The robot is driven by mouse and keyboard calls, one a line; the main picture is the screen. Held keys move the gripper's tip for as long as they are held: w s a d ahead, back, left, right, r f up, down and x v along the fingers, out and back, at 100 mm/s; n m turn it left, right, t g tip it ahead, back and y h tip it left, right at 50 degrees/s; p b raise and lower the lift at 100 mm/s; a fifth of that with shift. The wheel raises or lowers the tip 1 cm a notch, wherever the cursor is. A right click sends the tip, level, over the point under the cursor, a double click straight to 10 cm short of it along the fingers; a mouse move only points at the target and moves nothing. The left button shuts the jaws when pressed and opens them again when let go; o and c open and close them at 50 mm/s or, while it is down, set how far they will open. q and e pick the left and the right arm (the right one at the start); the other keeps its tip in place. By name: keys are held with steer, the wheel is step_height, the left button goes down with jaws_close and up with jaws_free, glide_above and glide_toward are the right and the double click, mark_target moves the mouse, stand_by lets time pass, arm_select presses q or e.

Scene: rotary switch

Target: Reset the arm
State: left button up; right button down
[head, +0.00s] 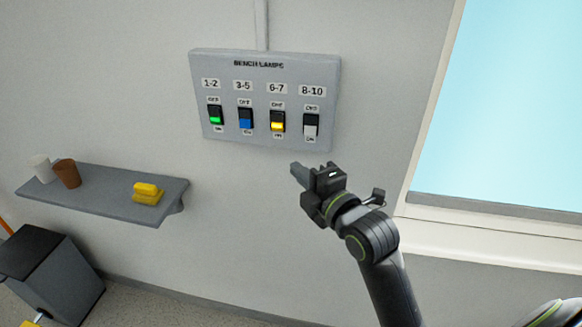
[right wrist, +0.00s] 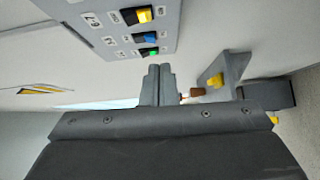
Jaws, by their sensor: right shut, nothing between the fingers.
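My right gripper (head: 298,172) is shut and empty, in front of the wall just below the right part of the switch panel. Its closed fingers (right wrist: 158,84) also show in the right wrist view. The grey panel (head: 265,140), labelled "BENCH LAMPS", carries a green switch (head: 215,115), a blue switch (head: 246,118), a yellow switch (head: 278,121) and a white switch (head: 311,125). The gripper appears apart from the panel. In the right wrist view the panel (right wrist: 150,48) shows at the top, with its white switch out of sight. My left gripper is not in view.
A grey wall shelf (head: 105,190) at left holds a white cup (head: 42,168), a brown cup (head: 67,173) and yellow blocks (head: 148,194). A dark bin (head: 50,265) stands below it. A window (head: 505,110) with a sill is at right. The wall below the panel is clear.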

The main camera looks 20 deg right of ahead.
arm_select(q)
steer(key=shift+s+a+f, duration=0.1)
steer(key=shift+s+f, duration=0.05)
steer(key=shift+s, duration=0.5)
arm_select(e)
steer(key=shift+s+d, duration=0.15)
steer(key=shift+s, duration=0.15)
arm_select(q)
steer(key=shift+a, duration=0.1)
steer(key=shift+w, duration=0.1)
arm_select(e)
steer(key=shift+f, duration=0.1)
